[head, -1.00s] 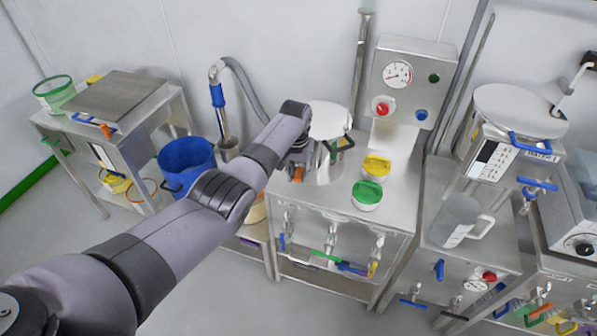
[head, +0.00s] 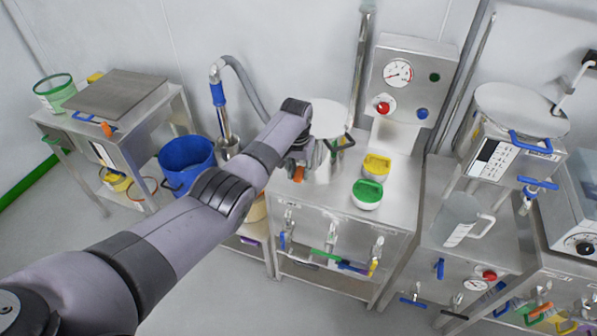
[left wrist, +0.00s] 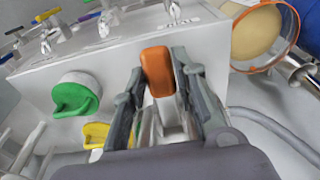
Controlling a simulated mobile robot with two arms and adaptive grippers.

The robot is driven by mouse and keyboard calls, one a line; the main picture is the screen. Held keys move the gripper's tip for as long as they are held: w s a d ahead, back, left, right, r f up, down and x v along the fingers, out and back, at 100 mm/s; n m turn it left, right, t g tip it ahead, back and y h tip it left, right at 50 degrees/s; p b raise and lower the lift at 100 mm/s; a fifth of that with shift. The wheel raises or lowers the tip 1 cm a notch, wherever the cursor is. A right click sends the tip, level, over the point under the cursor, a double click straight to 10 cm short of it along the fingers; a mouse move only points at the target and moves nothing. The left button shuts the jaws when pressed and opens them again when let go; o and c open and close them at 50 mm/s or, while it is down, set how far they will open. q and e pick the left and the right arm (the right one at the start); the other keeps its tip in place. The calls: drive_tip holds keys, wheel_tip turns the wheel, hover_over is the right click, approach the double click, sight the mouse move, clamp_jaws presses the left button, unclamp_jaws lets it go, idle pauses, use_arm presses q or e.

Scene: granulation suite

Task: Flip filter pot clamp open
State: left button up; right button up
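The filter pot (head: 337,165) is a metal vessel on the steel bench, partly hidden behind my left gripper. A pale round disc (head: 328,117), seemingly its lid, shows above it. The clamp's orange handle (head: 298,174) is at the pot's left front; it also shows in the left wrist view (left wrist: 158,72). My left gripper (head: 306,160) is at the handle. In the left wrist view its fingers (left wrist: 160,80) stand apart, one on each side of the handle. Contact is hard to tell. My right gripper is not in view.
A blue bucket (head: 187,165) is to the left. Several valves line the bench front.

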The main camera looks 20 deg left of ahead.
sight(298, 174)
use_arm(q)
drive_tip(key=o, duration=0.4)
drive_tip(key=shift+w+r, duration=0.35)
drive_tip(key=shift+w, duration=0.45)
drive_tip(key=shift+s, duration=0.35)
wheel_tip(298, 174, up, 12)
drive_tip(key=s, duration=0.1)
drive_tip(key=shift+s, duration=0.25)
